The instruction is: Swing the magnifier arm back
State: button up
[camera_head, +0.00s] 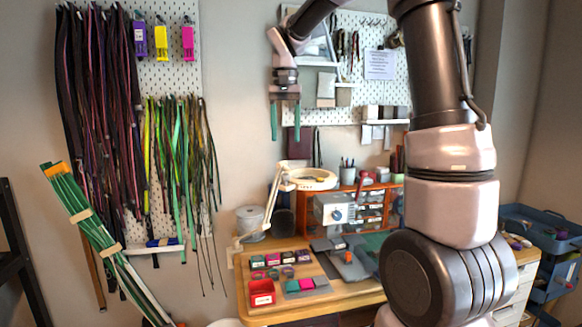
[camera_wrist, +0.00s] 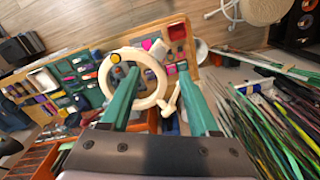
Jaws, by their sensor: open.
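The magnifier is a cream ring lamp (camera_head: 315,178) on a jointed cream arm (camera_head: 272,203) that rises from the left edge of the workbench. Its ring stands over the back of the bench.
The wooden workbench (camera_head: 262,312) carries a red bin (camera_head: 262,293), small boxes, a grey machine (camera_head: 334,210) and an orange drawer cabinet (camera_head: 372,222). Cords (camera_head: 100,130) hang from a pegboard at left. A blue cart (camera_head: 540,245) stands at right. The air around my gripper looks clear.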

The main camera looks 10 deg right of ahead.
notch_tip(320, 180, down, 11)
jog(key=shift+w+r, duration=0.1)
dwell(0.4)
grip_shut()
dwell(1.4)
